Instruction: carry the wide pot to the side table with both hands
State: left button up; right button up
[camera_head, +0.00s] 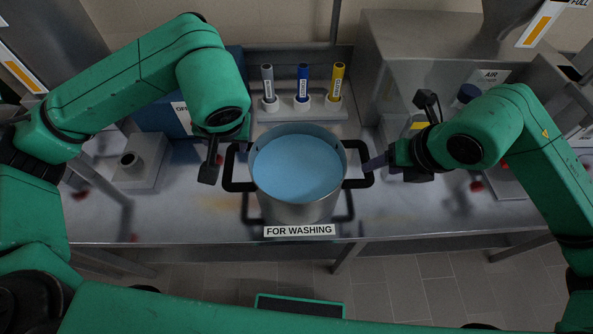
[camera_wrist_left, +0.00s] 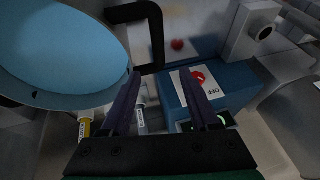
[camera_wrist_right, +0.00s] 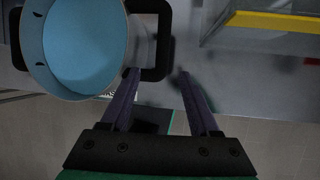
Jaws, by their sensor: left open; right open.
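The wide pot (camera_head: 297,208) stands upright on the grey bench, with a light blue inside and a black loop handle on each side. My left gripper (camera_head: 213,170) is open beside the left handle (camera_head: 236,168). In the left wrist view the left handle (camera_wrist_left: 157,35) lies beyond the fingertips (camera_wrist_left: 165,80). My right gripper (camera_head: 385,163) is open beside the right handle (camera_head: 358,167). In the right wrist view the handle (camera_wrist_right: 163,50) is near the left finger, and I cannot tell if they touch. I cannot make out a side table.
A "FOR WASHING" label (camera_head: 299,231) is on the bench's front edge. Grey, blue and yellow cylinders (camera_head: 303,85) stand in a rack behind the pot. A blue box (camera_head: 168,117) with an OFF label stands left. An AIR-labelled unit (camera_head: 490,76) stands right. Tiled floor lies in front.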

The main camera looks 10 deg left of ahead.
aim_at(230, 156)
pick_arm(q)
jog(key=x, duration=1)
jog(key=shift+w+f, duration=0.15)
jog(key=shift+f, duration=0.2)
pick_arm(e)
jog(key=x, duration=1.1)
jog(key=shift+s, duration=0.15)
pick_arm(q)
grip_shut()
pick_arm(e)
grip_shut()
pick_arm(q)
jog(key=shift+r, duration=0.1)
pick_arm(e)
jog(key=shift+r, duration=0.1)
